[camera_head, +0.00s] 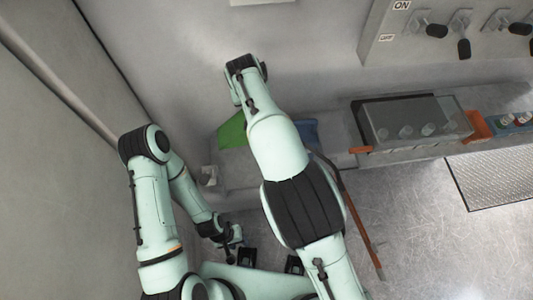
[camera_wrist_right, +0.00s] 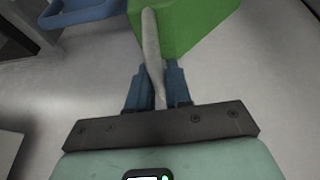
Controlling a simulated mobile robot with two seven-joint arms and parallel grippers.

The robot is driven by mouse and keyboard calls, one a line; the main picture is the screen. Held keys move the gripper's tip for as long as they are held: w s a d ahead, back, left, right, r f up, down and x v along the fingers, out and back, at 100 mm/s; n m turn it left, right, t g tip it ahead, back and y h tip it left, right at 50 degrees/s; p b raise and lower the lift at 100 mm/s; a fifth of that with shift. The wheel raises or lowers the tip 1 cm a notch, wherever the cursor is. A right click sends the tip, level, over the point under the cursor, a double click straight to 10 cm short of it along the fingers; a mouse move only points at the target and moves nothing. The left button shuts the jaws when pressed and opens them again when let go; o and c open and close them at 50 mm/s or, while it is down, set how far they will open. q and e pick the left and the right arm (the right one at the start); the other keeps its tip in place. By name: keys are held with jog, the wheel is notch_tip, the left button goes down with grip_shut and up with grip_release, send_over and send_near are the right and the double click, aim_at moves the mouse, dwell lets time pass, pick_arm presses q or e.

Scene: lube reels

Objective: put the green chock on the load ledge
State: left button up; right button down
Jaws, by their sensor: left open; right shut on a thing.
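The green chock (camera_head: 232,132) shows beside my right arm in the head view, which covers part of it. In the right wrist view the chock (camera_wrist_right: 185,25) is at the top, with a pale grey bar running from it between the fingers. My right gripper (camera_wrist_right: 157,85) is shut on that bar; in the head view my arm hides it. My left gripper (camera_head: 236,238) is open, low in the head view and apart from the chock. A grey ledge (camera_head: 235,172) runs along the wall below the chock; I cannot tell whether they touch.
A blue object (camera_head: 303,135) lies right of my right arm. Farther right are a clear-lidded box (camera_head: 415,120), an orange piece (camera_head: 476,126) and a reddish-brown bar (camera_head: 352,205). A panel with black-knobbed valves (camera_head: 462,30) is at upper right. The floor at lower right is open.

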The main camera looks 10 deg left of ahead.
jog(key=y+b, duration=0.1)
jog(key=b, duration=0.2)
jog(key=shift+d+r+m+b, duration=0.2)
jog(key=shift+r+m+b, duration=0.05)
jog(key=shift+m+b, duration=0.1)
notch_tip(320, 180, down, 14)
jog(key=shift+w+f+b, duration=0.15)
jog(key=shift+f+b, duration=0.1)
jog(key=shift+b, duration=0.75)
jog(key=shift+f, duration=2.5)
jog(key=c, duration=1.1)
grip_release()
jog(key=shift+f, duration=0.15)
pick_arm(q)
notch_tip(320, 180, down, 7)
jog(key=s, duration=0.2)
jog(key=shift+s+f, duration=0.15)
jog(key=shift+s, duration=0.25)
pick_arm(e)
jog(key=shift+o, duration=0.2)
pick_arm(q)
jog(key=shift+r, duration=0.3)
pick_arm(e)
jog(key=v, duration=1.2)
jog(key=shift+d, duration=0.25)
